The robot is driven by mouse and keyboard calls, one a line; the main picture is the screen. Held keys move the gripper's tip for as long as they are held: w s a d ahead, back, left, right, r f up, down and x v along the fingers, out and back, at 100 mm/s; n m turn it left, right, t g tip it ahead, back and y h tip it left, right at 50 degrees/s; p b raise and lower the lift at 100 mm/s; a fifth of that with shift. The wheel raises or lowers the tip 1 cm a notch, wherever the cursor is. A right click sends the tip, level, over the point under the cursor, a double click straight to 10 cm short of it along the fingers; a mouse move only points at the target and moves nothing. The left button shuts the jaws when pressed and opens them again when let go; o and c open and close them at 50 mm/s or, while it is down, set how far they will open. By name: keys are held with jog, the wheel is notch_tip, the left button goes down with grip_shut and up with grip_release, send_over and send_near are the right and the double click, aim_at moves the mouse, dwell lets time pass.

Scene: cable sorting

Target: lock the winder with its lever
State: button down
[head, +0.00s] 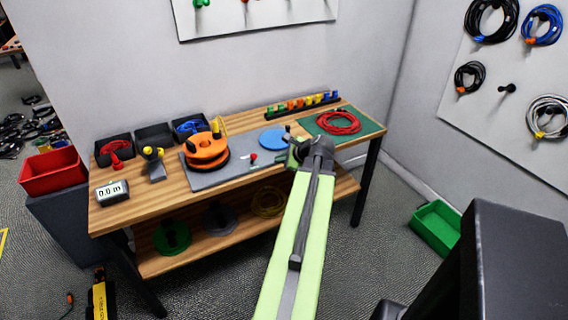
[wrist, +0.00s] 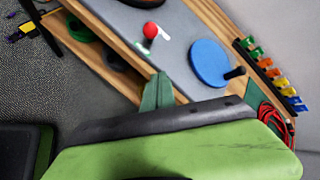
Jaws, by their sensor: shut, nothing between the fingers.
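The winder (head: 206,150), an orange drum with a yellow upright part, sits at the left of a grey plate (head: 228,172) on the bench. A lever with a red knob (head: 253,157) stands on the plate right of the drum; its red knob also shows near the top of the wrist view (wrist: 151,30). A blue disc with a dark handle (head: 272,138) is at the plate's right end, also in the wrist view (wrist: 208,62). My gripper (head: 292,153) is shut and empty, to the right of the red knob and apart from it.
A green mat (head: 371,129) with a coiled red cable (head: 338,123) lies at the bench's right end. A rack of coloured pieces (head: 303,103) runs along the back. Dark bins (head: 153,137), a yellow-topped tool (head: 153,160) and a meter (head: 112,193) stand at left.

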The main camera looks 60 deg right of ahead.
aim_at(253, 159)
jog(key=w+f, duration=0.1)
jog(key=w, duration=0.5)
jog(key=shift+w+a, duration=0.2)
jog(key=shift+f, duration=0.15)
